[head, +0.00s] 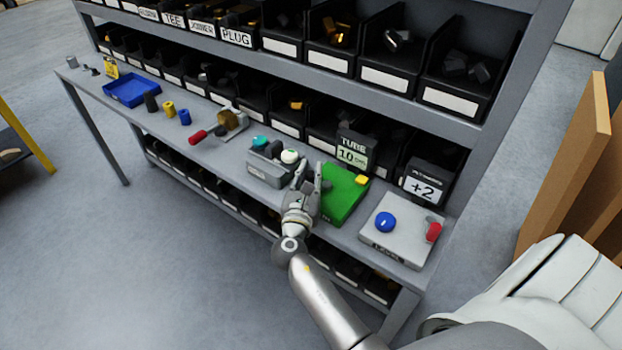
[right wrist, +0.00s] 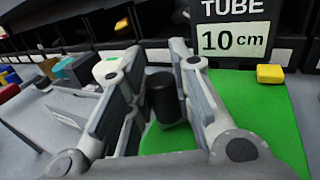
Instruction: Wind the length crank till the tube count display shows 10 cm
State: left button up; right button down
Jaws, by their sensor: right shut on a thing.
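The tube count display (head: 354,152) stands at the back of the workbench and reads 10 cm. It also shows large in the right wrist view (right wrist: 233,38). My right gripper (head: 308,180) is at the left edge of a green board. In the right wrist view its fingers (right wrist: 160,95) are on either side of an upright black cylinder (right wrist: 162,98), and they are shut on it. I cannot tell whether this cylinder is the length crank's handle; the gripper hides it in the head view. My left gripper is not in view.
A grey block (head: 268,172) with teal and white tops is left of my gripper. The green board (head: 342,200) carries a yellow block (head: 361,180). To the right, a grey panel (head: 400,245) has a blue ball and red handle. Bins line the shelf behind.

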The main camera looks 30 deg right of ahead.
jog(key=shift+w+d+m+g+h, duration=0.1)
jog(key=shift+w+m+g+h, duration=0.05)
jog(key=shift+m+g+h, duration=0.4)
jog(key=c, duration=1.3)
grip_release()
jog(key=shift+o, duration=0.2)
